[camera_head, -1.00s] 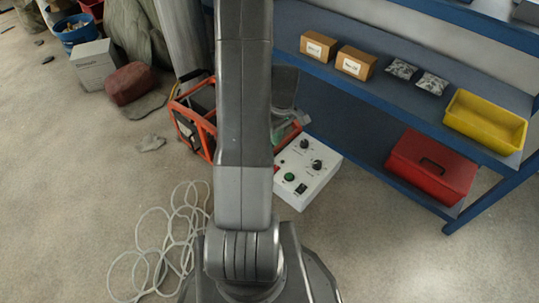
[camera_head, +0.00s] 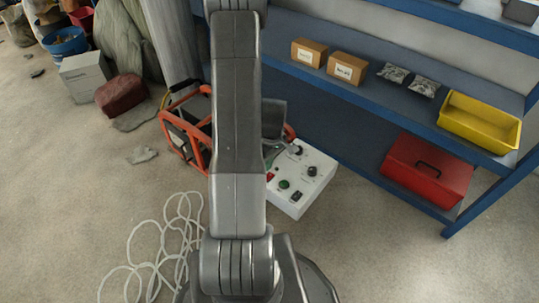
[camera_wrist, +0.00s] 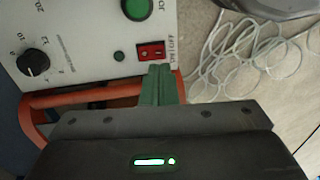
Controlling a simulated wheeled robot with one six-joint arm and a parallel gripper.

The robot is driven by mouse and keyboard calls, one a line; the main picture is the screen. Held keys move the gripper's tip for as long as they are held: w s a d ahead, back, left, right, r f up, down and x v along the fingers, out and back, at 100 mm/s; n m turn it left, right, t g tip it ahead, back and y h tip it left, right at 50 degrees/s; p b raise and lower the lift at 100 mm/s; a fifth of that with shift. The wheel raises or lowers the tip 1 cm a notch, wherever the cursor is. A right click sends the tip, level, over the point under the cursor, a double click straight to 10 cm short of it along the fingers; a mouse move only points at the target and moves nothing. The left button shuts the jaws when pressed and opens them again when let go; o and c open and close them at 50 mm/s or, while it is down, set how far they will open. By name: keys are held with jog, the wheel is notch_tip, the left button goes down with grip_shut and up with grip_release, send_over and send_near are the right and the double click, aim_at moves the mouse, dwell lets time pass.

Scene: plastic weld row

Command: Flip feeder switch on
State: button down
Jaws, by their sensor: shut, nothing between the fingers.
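The feeder's white control box (camera_head: 312,186) stands on the floor, right of my arm in the head view. Its panel (camera_wrist: 85,35) fills the upper left of the wrist view. The red feeder switch (camera_wrist: 151,51), marked ON/OFF, sits below a green button (camera_wrist: 137,8) at the panel's edge. The switch is a small red patch in the head view (camera_head: 270,177). My gripper (camera_wrist: 157,69) has green fingers, shut and empty, with tips just below the switch. I cannot tell whether they touch it or which way it is set.
An orange-framed machine (camera_head: 170,132) stands left of the box; its orange tube (camera_wrist: 85,98) passes near my fingers. A blue shelf (camera_head: 355,95) holds cartons and a yellow bin (camera_head: 480,122), with a red toolbox (camera_head: 428,168) below. A pale cable (camera_head: 150,255) lies coiled on the floor.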

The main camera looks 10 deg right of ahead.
jog(key=shift+s+a+f+b, duration=0.15)
jog(key=shift+f+b, duration=0.15)
jog(key=shift+f, duration=0.85)
jog(key=shift+s+a+f+b, duration=0.1)
jog(key=shift+f+b, duration=0.15)
jog(key=shift+f, duration=0.9)
jog(key=shift+f, duration=0.15)
jog(key=shift+d, duration=0.1)
jog(key=shift+w+d, duration=0.5)
jog(key=shift+r, duration=0.3)
jog(key=shift+r, duration=0.35)
notch_tip(320, 180, up, 13)
jog(key=w+d+p, duration=0.1)
jog(key=p, duration=0.3)
jog(key=shift+d+p, duration=0.2)
jog(key=shift+p, duration=0.1)
